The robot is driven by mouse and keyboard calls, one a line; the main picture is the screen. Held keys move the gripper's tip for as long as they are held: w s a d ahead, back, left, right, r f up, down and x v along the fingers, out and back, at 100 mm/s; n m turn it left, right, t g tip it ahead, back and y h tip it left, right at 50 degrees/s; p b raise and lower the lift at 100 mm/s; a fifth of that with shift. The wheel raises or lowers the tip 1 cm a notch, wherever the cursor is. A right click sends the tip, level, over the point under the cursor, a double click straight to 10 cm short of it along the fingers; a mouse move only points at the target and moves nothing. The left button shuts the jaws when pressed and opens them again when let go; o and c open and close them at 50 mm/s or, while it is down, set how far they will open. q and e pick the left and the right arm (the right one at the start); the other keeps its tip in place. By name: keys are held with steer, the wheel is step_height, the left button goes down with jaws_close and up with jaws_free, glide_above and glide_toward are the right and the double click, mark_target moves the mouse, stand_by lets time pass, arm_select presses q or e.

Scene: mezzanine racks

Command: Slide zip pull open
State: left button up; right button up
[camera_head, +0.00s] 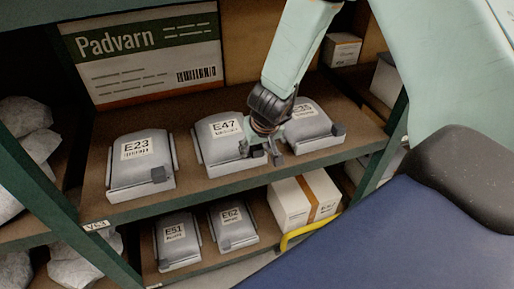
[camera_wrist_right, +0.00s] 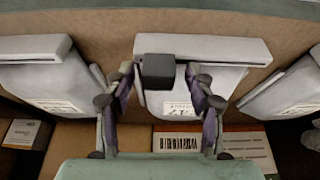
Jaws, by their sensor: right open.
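The grey pouch E47 (camera_head: 220,143) lies on the upper shelf, between pouch E23 (camera_head: 142,163) and pouch E35 (camera_head: 307,124). In the right wrist view, pouch E47 (camera_wrist_right: 200,77) has a pale strip along its edge, with a dark block-shaped zip pull (camera_wrist_right: 157,70) at the strip's left end. My right gripper (camera_head: 261,154) is at the front right corner of E47, partly hiding that corner. Its open fingers (camera_wrist_right: 159,72) stand on both sides of the zip pull, with a visible gap at each side. My left gripper is out of view.
Pouches E51 (camera_head: 177,240) and E62 (camera_head: 232,224) and a taped carton (camera_head: 303,201) are on the lower shelf. A green upright (camera_head: 62,222) is at left, and a yellow bar (camera_head: 308,228) is near the carton.

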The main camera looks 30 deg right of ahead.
steer(key=shift+s+d, duration=0.1)
steer(key=shift+s, duration=0.05)
steer(key=c, duration=0.5)
jaws_close()
